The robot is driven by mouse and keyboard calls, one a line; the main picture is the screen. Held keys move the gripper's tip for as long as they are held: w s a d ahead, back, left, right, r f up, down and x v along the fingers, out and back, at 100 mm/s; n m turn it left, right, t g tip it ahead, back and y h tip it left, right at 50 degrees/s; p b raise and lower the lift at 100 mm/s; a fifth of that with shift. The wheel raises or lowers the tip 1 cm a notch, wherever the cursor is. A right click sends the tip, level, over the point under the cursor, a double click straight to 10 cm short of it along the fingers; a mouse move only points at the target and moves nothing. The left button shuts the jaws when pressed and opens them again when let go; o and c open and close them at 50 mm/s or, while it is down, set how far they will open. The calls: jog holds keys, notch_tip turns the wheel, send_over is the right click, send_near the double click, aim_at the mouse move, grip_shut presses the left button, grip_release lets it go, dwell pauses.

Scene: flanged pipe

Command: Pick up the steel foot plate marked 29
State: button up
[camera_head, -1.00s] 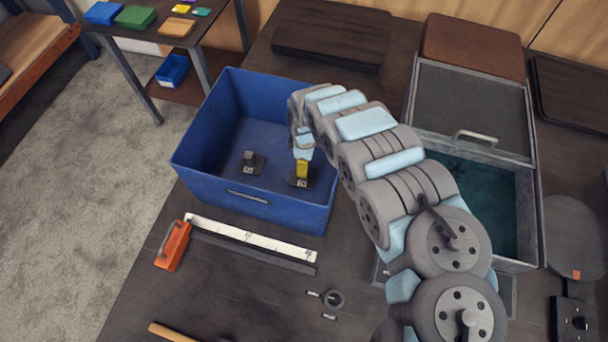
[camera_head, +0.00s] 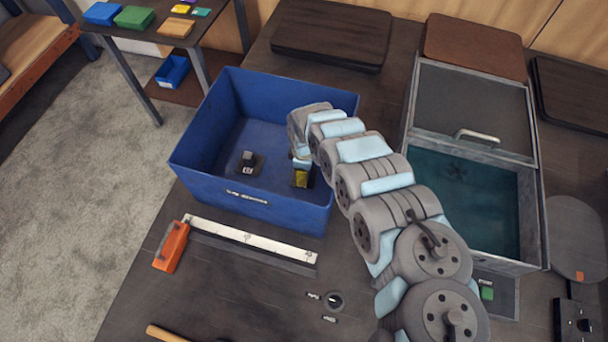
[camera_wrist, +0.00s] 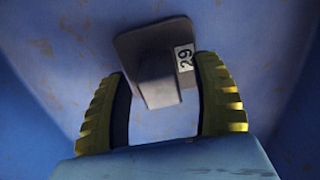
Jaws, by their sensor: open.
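The steel foot plate marked 29 (camera_wrist: 158,65) is dark grey, with a raised block and a white label, and lies on the blue bin's floor. In the wrist view it sits between the two yellow-ridged fingers of my gripper (camera_wrist: 161,72), with a visible gap on each side. My gripper is open, pointing down into the bin. In the head view my gripper (camera_head: 301,180) is low in the bin's right part and hides most of the plate. A second, similar dark foot plate (camera_head: 248,164) stands to its left; its number is unreadable.
The blue bin's (camera_head: 245,207) walls surround my gripper. In front lie a white rule (camera_head: 250,239), an orange-handled tool (camera_head: 172,247) and a small dark ring (camera_head: 333,301). A grey metal box (camera_head: 530,220) with a teal interior stands right of my arm.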

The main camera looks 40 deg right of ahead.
grip_shut()
dwell(0.4)
